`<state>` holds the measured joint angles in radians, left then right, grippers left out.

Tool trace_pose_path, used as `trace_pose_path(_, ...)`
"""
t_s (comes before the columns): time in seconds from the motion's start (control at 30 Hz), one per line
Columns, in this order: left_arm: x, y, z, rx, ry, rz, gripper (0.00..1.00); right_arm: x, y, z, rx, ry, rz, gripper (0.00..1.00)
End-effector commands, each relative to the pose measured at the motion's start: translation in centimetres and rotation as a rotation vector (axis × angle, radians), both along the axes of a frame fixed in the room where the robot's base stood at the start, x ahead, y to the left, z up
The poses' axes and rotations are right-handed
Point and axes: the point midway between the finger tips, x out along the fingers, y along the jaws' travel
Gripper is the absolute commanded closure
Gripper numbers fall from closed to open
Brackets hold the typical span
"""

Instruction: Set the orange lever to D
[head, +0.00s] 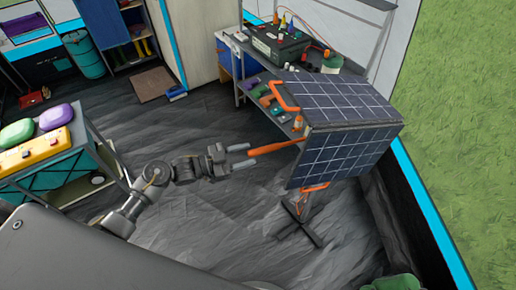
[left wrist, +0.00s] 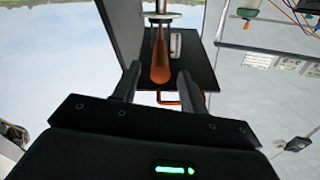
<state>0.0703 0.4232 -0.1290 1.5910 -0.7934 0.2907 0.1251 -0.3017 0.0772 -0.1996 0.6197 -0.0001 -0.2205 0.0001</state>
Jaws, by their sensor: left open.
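The orange lever (head: 277,148) sticks out to the left from the side of the tilted solar panel (head: 342,103). My left gripper (head: 245,156) is open and empty, with its fingers pointing right at the lever's free end. In the left wrist view, the orange lever (left wrist: 161,63) appears between the two open fingers of the left gripper (left wrist: 159,73), pointing towards me. The fingers do not visibly touch it. A pale strip (left wrist: 176,45) lies beside the lever on a dark plate; no letter D can be read. My right gripper is not in view.
Orange bar handles (head: 284,97) stick out at the panel's edges, above and below the lever. The panel stands on a post with a dark foot (head: 301,226). A workbench (head: 268,112) with small items stands behind. The grey floor (head: 245,210) below is clear.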

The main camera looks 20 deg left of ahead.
Motion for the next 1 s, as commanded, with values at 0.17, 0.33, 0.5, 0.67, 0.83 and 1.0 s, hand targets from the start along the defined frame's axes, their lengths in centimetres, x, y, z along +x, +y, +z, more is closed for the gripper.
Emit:
trace_pose_path(0.17,1.7,-2.3,0.2,-0.001,0.001,0.001,0.57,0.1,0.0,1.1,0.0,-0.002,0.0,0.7)
trace_pose_path(0.33,2.5,-3.5,0.0,0.001,0.001,0.001,0.57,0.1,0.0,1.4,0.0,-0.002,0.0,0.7)
trace_pose_path(0.5,2.6,-3.8,-0.1,0.002,0.0,0.001,0.57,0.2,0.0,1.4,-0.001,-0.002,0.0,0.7)
trace_pose_path(0.67,2.7,-3.8,-0.1,0.002,0.0,0.001,0.57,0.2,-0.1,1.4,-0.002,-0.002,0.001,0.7)
trace_pose_path(0.83,2.7,-3.8,-0.1,0.002,0.0,0.001,0.78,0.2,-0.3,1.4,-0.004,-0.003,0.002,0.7)
trace_pose_path(1.0,2.7,-3.8,-0.1,0.002,0.0,0.0,1.0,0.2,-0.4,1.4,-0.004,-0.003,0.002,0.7)
